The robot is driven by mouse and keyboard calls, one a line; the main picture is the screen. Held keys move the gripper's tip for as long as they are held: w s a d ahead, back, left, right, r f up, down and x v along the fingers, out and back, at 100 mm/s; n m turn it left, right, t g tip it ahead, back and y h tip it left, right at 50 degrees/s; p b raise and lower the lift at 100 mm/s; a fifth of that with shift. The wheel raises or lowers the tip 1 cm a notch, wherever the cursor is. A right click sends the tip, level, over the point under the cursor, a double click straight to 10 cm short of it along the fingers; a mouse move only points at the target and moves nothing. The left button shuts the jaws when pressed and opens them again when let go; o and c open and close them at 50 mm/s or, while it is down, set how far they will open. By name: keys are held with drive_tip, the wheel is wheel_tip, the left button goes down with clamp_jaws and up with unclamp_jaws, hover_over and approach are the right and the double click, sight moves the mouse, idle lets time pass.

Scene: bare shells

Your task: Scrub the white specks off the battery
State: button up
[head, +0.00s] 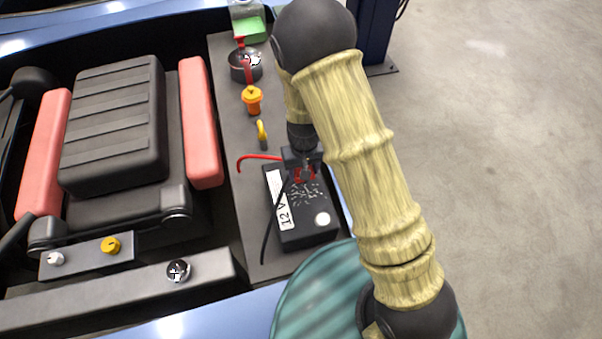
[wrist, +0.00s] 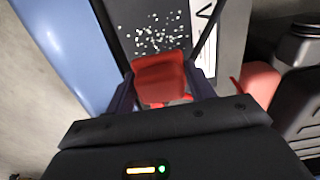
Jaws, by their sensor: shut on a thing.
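The battery (head: 300,232) is a black box with a "12 V" label and a round white spot on its top. White specks (head: 303,195) lie scattered on its top; they also show in the wrist view (wrist: 155,35). My gripper (head: 303,168) is over the far end of the battery. In the wrist view my gripper (wrist: 161,82) is shut on a red block-like thing (wrist: 160,72), just beside the specks. I cannot tell whether this thing touches the battery top. The far end of the battery is partly hidden by my gripper.
A red cable (head: 258,157) and a black cable (head: 266,230) run beside the battery. A yellow loop (head: 262,134), an orange cap (head: 252,100) and a dark round reservoir (head: 245,66) stand on the ledge behind. A clear container with green in it (head: 250,28) is farther back.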

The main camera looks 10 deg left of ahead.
drive_tip(key=s+d+b, duration=0.2)
drive_tip(key=s+d, duration=0.2)
drive_tip(key=shift+d, duration=0.2)
